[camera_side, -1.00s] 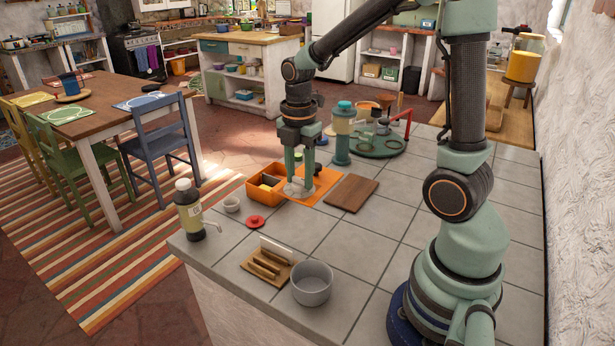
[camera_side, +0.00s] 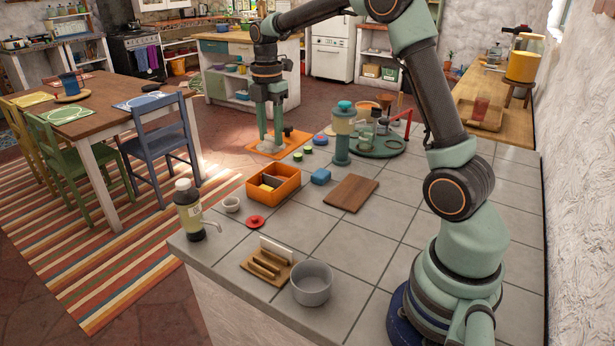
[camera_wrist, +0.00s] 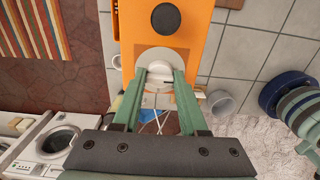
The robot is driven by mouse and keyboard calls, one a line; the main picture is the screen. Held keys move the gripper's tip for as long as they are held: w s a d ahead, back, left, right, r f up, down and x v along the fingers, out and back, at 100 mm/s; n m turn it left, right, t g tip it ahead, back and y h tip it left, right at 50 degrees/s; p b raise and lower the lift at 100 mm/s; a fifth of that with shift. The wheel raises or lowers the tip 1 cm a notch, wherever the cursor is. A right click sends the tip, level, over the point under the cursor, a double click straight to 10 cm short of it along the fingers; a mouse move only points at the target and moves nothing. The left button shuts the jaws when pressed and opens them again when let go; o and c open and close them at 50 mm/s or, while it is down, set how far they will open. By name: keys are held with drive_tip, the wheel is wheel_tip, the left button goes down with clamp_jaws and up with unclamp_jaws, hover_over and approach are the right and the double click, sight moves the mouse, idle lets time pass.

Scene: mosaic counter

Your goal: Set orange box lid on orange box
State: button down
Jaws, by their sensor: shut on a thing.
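The orange box (camera_side: 286,191) stands open on the tiled counter in the side view, with yellowish and dark contents visible inside. The orange box lid (camera_side: 294,139) is a flat panel behind the box, towards the counter's far side. It also fills the top middle of the wrist view (camera_wrist: 185,42), with a dark disc and a pale round base with a white knob. My gripper (camera_side: 270,143) is shut on that knob; its fingers also show around it in the wrist view (camera_wrist: 159,78). The lid is apart from the box. Its height above the counter is hard to tell.
A green-and-cream dispenser (camera_side: 342,135) and a green round tray (camera_side: 393,151) stand behind.

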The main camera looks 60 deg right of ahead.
drive_tip(key=w+d+f, duration=0.2)
drive_tip(key=w, duration=0.1)
drive_tip(key=w+d+f, duration=0.1)
drive_tip(key=w, duration=0.1)
drive_tip(key=shift+f, duration=0.25)
drive_tip(key=shift+w+d+f, duration=0.15)
drive_tip(key=shift+w+f, duration=0.05)
drive_tip(key=shift+f, duration=1.75)
drive_tip(key=shift+w+d+f, duration=0.1)
drive_tip(key=shift+w+f, duration=0.05)
drive_tip(key=shift+f, duration=1.75)
drive_tip(key=shift+f, duration=0.9)
drive_tip(key=shift+c, duration=1.8)
unclamp_jaws()
